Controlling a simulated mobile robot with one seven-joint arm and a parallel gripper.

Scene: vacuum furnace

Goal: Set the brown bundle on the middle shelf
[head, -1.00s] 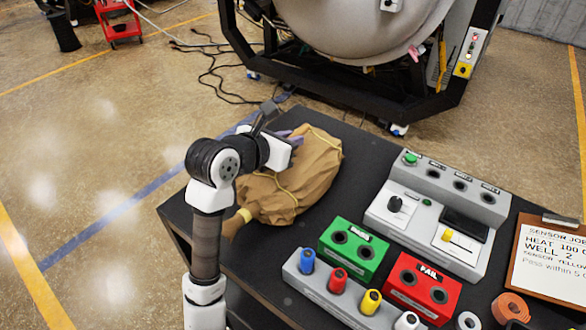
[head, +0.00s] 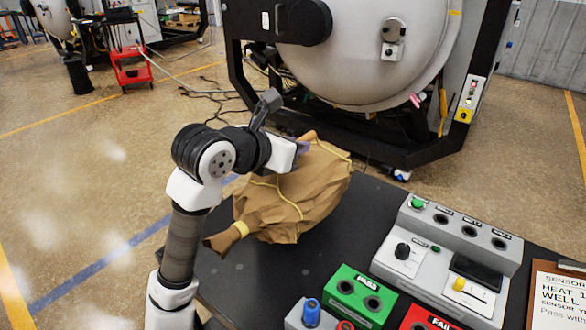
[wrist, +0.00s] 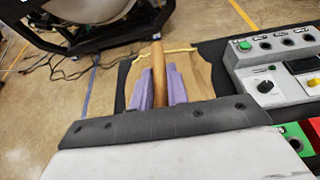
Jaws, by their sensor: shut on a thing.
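The brown bundle (head: 290,200) is a crumpled brown wrap with yellow cord around it and a tied end at the lower left. My gripper (head: 303,147) is at its upper right end. In the wrist view, the purple fingers of my gripper (wrist: 160,88) are shut on a narrow brown part of the bundle (wrist: 158,75). The bundle seems raised above the dark table, over its far left part; any gap beneath is hard to judge. No middle shelf can be made out in these views.
The dark table (head: 290,285) carries a grey control box (head: 440,255), a green block (head: 357,297), a red block (head: 425,318) and a clipboard (head: 555,300). A large round furnace (head: 370,55) stands behind. A red cart (head: 133,70) is far left. Floor on the left is open.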

